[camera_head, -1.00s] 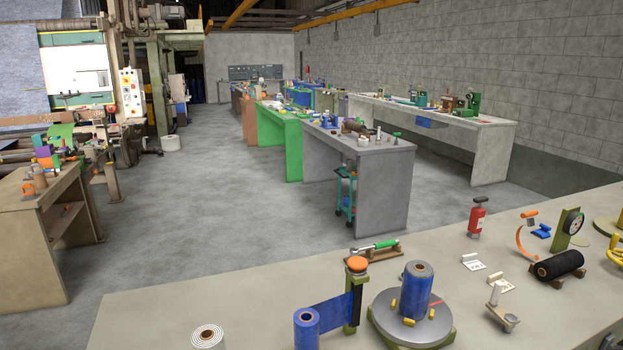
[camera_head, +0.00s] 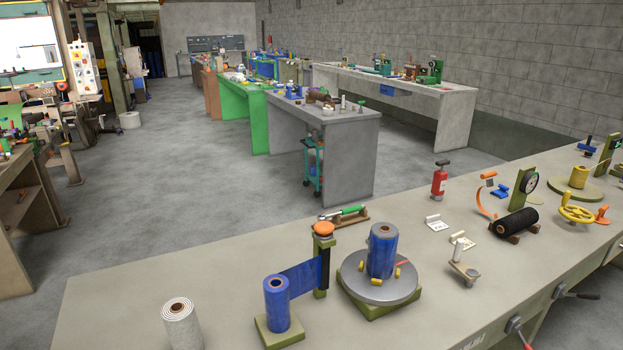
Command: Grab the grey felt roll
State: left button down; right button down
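No roll in view is plainly grey. A very dark, charcoal or black roll (camera_head: 516,223) lies on its side on a small brown cradle on the near bench, at the right. A white or pale roll (camera_head: 180,325) stands upright at the front left of the bench, spiral end up. A blue roll (camera_head: 382,250) stands on a round grey turntable (camera_head: 356,284). Another blue roll (camera_head: 277,303) stands on a green base, with a blue strip running to an orange-topped post. Neither of my grippers is in view.
The near bench (camera_head: 225,275) holds a red extinguisher (camera_head: 439,180), a yellow handwheel (camera_head: 577,213), a dial gauge (camera_head: 529,183) and a green-handled tool (camera_head: 346,213). Handles stick out from its front edge. Beyond it are open floor (camera_head: 190,185) and a grey table (camera_head: 345,150).

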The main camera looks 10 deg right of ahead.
aim_at(384, 236)
jog(key=i+l+z, duration=0.1)
jog(key=l+z, duration=0.35)
jog(key=l, duration=0.85)
